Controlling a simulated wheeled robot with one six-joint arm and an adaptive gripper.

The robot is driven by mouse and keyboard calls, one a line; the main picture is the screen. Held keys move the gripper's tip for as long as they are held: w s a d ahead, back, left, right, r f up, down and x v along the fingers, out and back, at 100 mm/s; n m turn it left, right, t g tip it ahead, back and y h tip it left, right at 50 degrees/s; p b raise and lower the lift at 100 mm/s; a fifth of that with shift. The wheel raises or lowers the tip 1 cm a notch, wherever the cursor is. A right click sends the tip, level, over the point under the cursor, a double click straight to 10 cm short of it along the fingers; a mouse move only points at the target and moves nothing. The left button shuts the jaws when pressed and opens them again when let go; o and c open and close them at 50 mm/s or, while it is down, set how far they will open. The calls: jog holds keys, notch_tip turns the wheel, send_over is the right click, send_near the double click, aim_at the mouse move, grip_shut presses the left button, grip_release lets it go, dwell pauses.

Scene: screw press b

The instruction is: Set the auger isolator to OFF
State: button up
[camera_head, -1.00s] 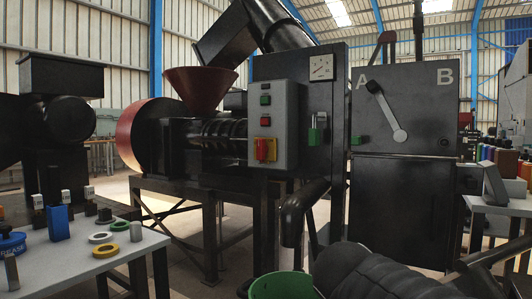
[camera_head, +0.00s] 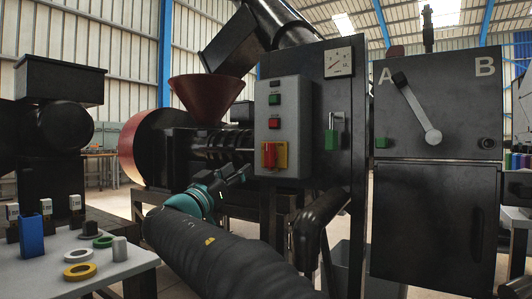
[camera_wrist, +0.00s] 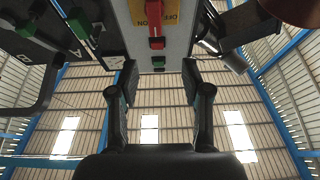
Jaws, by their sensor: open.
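The auger isolator is a red handle (camera_head: 269,155) on a yellow plate (camera_head: 281,154), low on the front of a grey control box (camera_head: 296,112). The handle stands upright in the head view. In the wrist view the red handle (camera_wrist: 155,18) and yellow plate (camera_wrist: 172,14) are at the top edge, partly cut off; the plate's lettering is only partly readable. My gripper (camera_head: 232,176) is open and empty, to the lower left of the isolator in the head view. In the wrist view its fingers (camera_wrist: 160,80) are spread apart, with the handle beyond them and not between them.
Green (camera_head: 274,99) and red (camera_head: 274,124) buttons sit above the isolator. A green padlock-like piece (camera_head: 331,139) and a lever (camera_head: 416,108) marked A and B are to the right. A table (camera_head: 115,263) with rings and bottles is at lower left. A black pipe (camera_head: 318,220) stands below the box.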

aim_at(267, 150)
jog(key=p+x, duration=0.1)
jog(key=x, duration=0.3)
jog(key=p+x, duration=0.1)
jog(key=x, duration=0.4)
jog(key=p+x, duration=0.1)
jog(key=x, duration=0.3)
jog(key=shift+w+d+f+p, duration=0.1)
jog(key=shift+w+d+p, duration=0.15)
jog(key=shift+d, duration=0.35)
grip_shut()
